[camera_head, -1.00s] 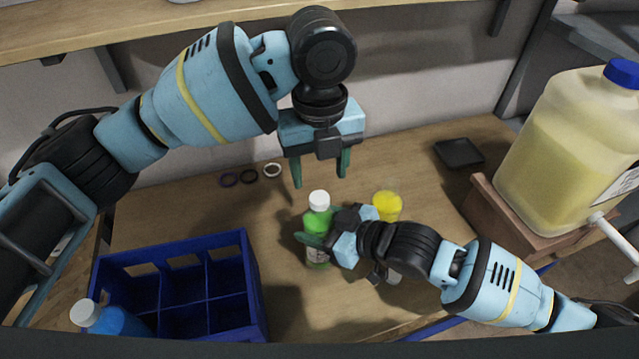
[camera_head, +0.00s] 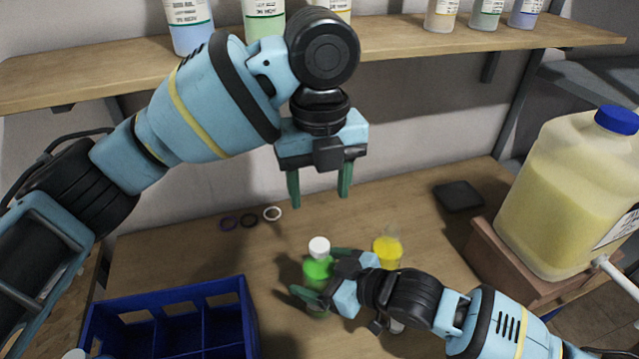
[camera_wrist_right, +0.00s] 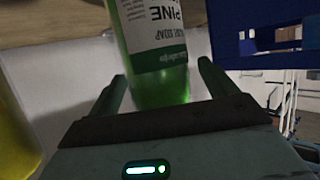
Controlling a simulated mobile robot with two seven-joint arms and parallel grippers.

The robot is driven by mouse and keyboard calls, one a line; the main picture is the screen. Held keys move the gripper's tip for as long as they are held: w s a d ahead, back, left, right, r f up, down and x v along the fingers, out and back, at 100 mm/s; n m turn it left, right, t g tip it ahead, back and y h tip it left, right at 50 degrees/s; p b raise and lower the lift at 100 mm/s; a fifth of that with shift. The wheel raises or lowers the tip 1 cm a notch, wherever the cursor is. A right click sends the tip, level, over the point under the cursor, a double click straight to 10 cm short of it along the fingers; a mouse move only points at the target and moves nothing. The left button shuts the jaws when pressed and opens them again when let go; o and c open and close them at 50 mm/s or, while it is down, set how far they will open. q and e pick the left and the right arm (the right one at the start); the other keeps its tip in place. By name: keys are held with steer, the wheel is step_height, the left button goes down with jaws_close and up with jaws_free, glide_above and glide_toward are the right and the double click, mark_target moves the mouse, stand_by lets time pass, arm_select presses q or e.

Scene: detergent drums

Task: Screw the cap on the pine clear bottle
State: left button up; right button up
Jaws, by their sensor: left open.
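The pine bottle (camera_head: 317,271) is green and stands upright on the table, with a white cap (camera_head: 319,246) on its top. I cannot tell how tightly the cap sits. In the right wrist view the bottle's lower part and PINE label (camera_wrist_right: 160,40) show; its top is out of frame. My right gripper (camera_head: 318,274) has its fingers on either side of the bottle, with a narrow gap at the right finger in the wrist view, so it looks open around it. My left gripper (camera_head: 319,197) is open and empty, pointing down above and behind the cap.
A yellow bottle (camera_head: 387,251) stands close to the right gripper. A blue divided crate (camera_head: 165,310) is at front left. A big jug (camera_head: 560,190) stands on a box at right. Bottles line the shelf (camera_head: 420,42) above.

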steer(key=shift+d, duration=0.1)
arm_select(q)
steer(key=shift+f, duration=0.15)
arm_select(e)
steer(key=v, duration=0.7)
steer(key=shift+s+d+r, duration=0.15)
steer(key=shift+s+d, duration=0.05)
steer(key=shift+d, duration=0.05)
steer(key=shift+c, duration=0.2)
arm_select(q)
steer(key=shift+s+r+t+p, duration=0.2)
steer(key=shift+r+p, duration=0.1)
steer(key=shift+r, duration=0.6)
steer(key=shift+s+r+t+p, duration=0.15)
steer(key=shift+r+p, duration=0.1)
steer(key=shift+r, duration=0.65)
arm_select(e)
step_height(320, 180, up, 8)
steer(key=s+d, duration=0.1)
steer(key=d, duration=0.1)
steer(key=shift+s+d, duration=0.2)
steer(key=shift+s, duration=0.15)
